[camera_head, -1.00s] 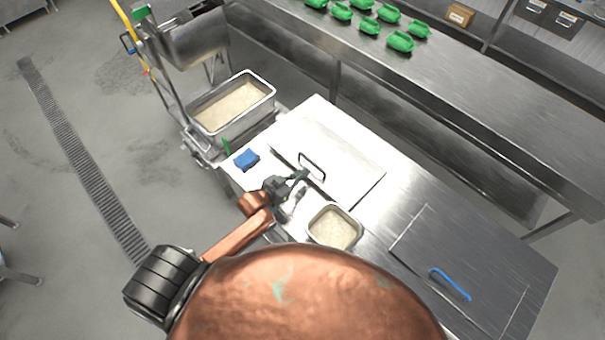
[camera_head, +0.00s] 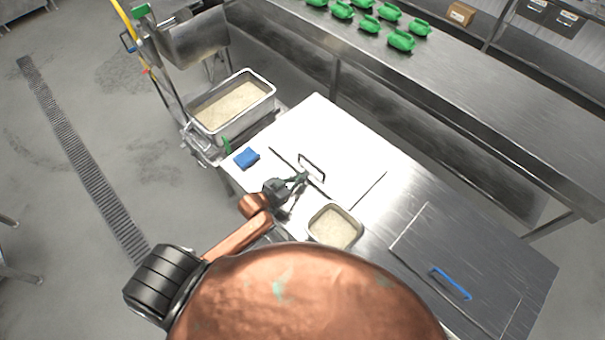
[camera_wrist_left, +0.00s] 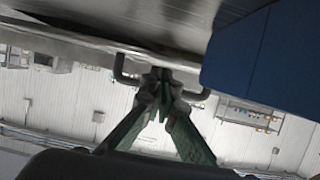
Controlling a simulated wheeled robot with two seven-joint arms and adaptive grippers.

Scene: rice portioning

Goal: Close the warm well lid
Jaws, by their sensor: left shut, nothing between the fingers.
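A flat steel lid (camera_head: 335,160) with a dark bar handle (camera_head: 312,166) lies over the well in the counter and looks level with the top; its far edge blends into the glare. My left gripper (camera_head: 303,177) is shut and empty at the near side of this handle. In the left wrist view, the shut fingertips (camera_wrist_left: 160,78) overlap the middle of the handle (camera_wrist_left: 121,70); I cannot tell whether they touch it. My right gripper is not in view.
A small pan of rice (camera_head: 335,228) sits near my left forearm. A blue block (camera_head: 246,158) lies on the counter's left end. A larger rice pan (camera_head: 232,105) stands beyond it. Another lid with a blue handle (camera_head: 450,284) is at right. Green containers (camera_head: 400,40) stand on the back table.

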